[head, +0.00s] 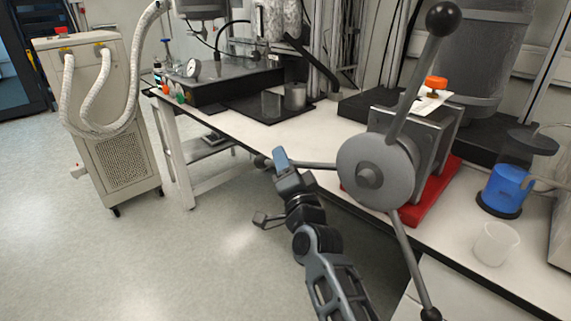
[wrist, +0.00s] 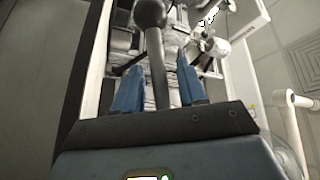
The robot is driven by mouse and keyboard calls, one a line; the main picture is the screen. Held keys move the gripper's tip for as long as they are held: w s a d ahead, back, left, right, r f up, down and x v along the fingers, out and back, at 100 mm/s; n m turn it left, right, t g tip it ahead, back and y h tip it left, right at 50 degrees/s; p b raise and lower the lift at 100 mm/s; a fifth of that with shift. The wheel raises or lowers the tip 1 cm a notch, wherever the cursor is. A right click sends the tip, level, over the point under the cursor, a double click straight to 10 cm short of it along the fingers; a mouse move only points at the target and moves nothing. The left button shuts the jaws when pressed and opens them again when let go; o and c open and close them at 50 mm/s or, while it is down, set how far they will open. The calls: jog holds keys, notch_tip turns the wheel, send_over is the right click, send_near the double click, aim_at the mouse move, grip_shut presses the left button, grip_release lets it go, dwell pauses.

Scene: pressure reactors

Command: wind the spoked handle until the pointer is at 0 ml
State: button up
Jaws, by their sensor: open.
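The spoked handle has a round grey hub (head: 375,172) and three visible rods with dark ball ends: one up at the right, one down, one to the left. My gripper (head: 268,188) is open at the left rod's outer end, its upper finger in front of that rod near the ball (head: 261,162). In the wrist view, the rod (wrist: 158,75) lies between the two blue fingers (wrist: 158,82), with a gap on each side, and its ball is beyond them. I cannot tell how deep the rod sits. The pointer and ml scale cannot be made out.
The handle's grey block stands on a red base (head: 437,190) on the white bench (head: 350,190). A blue vessel (head: 503,188) and a clear beaker (head: 496,243) stand to its right. A wheeled beige unit (head: 105,120) stands at the left. The floor between is free.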

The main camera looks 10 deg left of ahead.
jog(key=shift+c, duration=0.2)
grip_shut()
dwell(0.4)
